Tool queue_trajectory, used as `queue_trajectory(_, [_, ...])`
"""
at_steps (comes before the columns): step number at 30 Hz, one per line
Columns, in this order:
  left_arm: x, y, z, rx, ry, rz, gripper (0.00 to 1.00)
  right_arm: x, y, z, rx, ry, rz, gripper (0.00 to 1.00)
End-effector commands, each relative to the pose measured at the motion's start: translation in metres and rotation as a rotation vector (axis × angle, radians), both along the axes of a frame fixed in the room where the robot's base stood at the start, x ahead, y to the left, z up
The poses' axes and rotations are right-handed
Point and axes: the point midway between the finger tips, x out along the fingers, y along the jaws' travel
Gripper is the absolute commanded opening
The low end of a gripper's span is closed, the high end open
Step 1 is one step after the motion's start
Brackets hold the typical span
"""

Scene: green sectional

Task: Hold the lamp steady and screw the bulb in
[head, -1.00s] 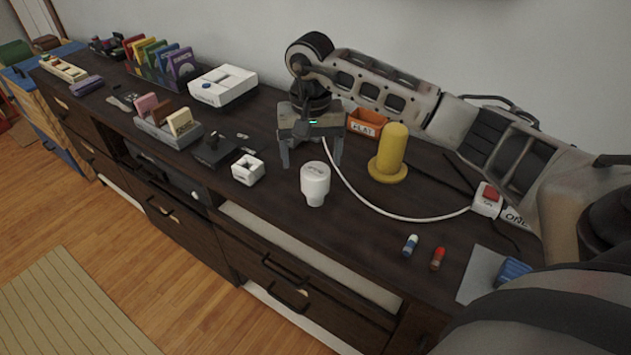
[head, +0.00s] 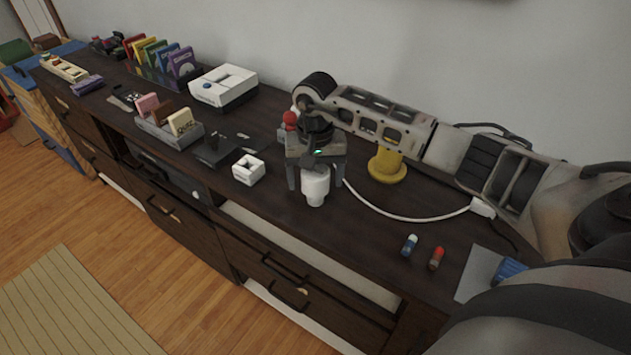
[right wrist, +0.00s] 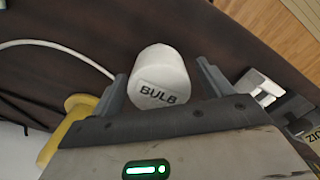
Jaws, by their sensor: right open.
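The white bulb (head: 316,186) stands on the dark cabinet top, wide end up. In the right wrist view the bulb (right wrist: 158,72) shows its BULB label, between and a little beyond the fingers. My right gripper (head: 316,178) is open, with one finger on each side of the bulb in the picture. I cannot tell if either finger touches it. The right gripper (right wrist: 164,80) hides the near part in the wrist view. No lamp can be clearly made out. A white cord (head: 400,215) runs from behind the gripper to the right. My left gripper is not in view.
A white square block (head: 248,170) is left of the bulb. Two small tubes (head: 410,245) (head: 437,258) lie to the right. A red-topped object (head: 290,120) is partly hidden behind the gripper.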

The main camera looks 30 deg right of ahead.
Motion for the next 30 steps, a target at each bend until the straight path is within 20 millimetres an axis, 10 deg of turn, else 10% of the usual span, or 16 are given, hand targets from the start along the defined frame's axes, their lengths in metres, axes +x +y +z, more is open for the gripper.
queue_trajectory(7, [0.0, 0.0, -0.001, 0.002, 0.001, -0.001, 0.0, 0.0, 0.0, 0.0, 0.0, -0.001, 0.0, 0.79])
queue_trajectory(12, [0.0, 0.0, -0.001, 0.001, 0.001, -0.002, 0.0, 0.0, 0.0, 0.001, 0.0, -0.001, -0.001, 0.31])
queue_trajectory(30, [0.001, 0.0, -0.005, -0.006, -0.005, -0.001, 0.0, 0.002, -0.001, 0.029, -0.002, -0.008, 0.001, 0.3])
